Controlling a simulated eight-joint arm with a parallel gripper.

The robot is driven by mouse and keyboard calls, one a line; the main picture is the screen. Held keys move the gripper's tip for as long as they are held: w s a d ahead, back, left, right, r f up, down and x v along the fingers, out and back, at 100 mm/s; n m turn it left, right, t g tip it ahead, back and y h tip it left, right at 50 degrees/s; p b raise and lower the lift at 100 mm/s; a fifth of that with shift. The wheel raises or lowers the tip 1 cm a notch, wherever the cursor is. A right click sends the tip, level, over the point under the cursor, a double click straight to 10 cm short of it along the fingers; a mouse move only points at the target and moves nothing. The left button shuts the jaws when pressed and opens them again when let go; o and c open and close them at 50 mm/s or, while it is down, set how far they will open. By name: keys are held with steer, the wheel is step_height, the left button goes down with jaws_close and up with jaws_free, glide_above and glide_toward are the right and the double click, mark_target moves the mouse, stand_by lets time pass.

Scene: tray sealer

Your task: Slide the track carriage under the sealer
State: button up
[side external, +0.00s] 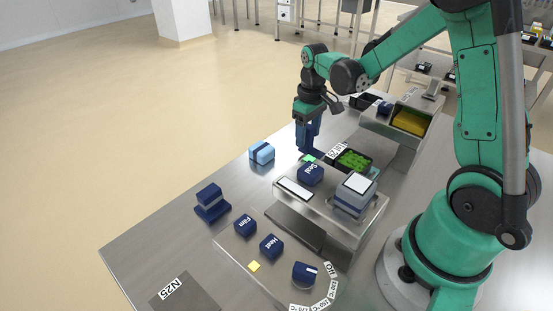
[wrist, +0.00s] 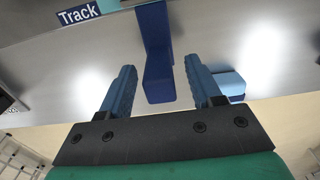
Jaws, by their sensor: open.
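The tray with green contents (side external: 354,160) sits at the far end of the sealer's steel bed, apparently on the track carriage. A dark blue handle (wrist: 157,60) stands at this end, under a "Track" label (wrist: 77,16) in the wrist view. My gripper (side external: 308,143) is low beside that end in the side view. In the wrist view my gripper (wrist: 161,68) is open, with the handle between its two blue fingers and a visible gap on each side. The grey sealer block (side external: 354,198) with a white top stands beside the tray. Most of the carriage is hidden.
Blue Seal (side external: 311,174), Film (side external: 245,225) and Heat (side external: 271,246) buttons and a dial (side external: 305,274) are on the machine. A light blue block (side external: 262,152) and a dark blue stepped piece (side external: 211,202) stand on the table. A bin with yellow contents (side external: 410,122) stands behind.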

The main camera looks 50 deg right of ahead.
steer(key=shift+c, duration=0.2)
jaws_close()
steer(key=shift+a, duration=7)
steer(key=shift+o, duration=0.2)
jaws_free()
step_height(320, 180, up, 7)
